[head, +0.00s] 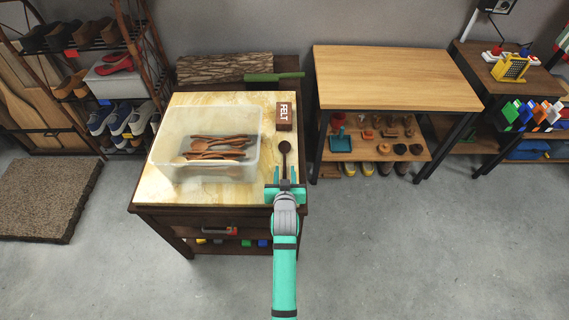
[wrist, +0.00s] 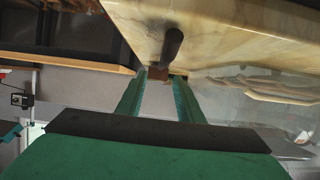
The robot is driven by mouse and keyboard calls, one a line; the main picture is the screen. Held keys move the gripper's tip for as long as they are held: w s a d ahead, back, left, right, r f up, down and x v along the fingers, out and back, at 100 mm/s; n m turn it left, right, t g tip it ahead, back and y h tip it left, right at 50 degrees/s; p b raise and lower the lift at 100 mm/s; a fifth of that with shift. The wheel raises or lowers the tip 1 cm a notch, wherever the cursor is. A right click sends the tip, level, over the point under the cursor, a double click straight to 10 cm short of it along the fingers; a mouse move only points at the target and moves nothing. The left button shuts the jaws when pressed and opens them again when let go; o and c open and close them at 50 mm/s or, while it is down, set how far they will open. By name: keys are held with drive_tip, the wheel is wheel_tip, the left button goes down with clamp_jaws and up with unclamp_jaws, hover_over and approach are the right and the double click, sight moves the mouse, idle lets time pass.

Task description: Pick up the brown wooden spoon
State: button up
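A dark brown wooden spoon (head: 284,148) lies at the right side of the marble-topped cabinet (head: 150,185), its round bowl towards the back and its handle towards me. Its dark handle (wrist: 172,45) shows in the wrist view, just above the gap between the fingertips in the picture. My gripper (head: 285,174) is open and empty at the cabinet's front right, in line with the handle. The fingers (wrist: 157,88) stand apart with nothing between them. In the head view they partly cover the handle's near end. I cannot tell whether they touch it.
A clear bin (head: 205,172) holding several brown spoons stands left of the spoon. A brown box marked FELT (head: 284,116) sits behind it. A green-handled tool (head: 273,77) lies at the back. A wooden table (head: 395,78) stands to the right. Floor is clear in front.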

sight(284, 164)
drive_tip(key=shift+f+x, duration=0.2)
drive_tip(key=shift+x, duration=2.45)
drive_tip(key=shift+s, duration=0.1)
drive_tip(key=shift+c, duration=0.7)
clamp_jaws()
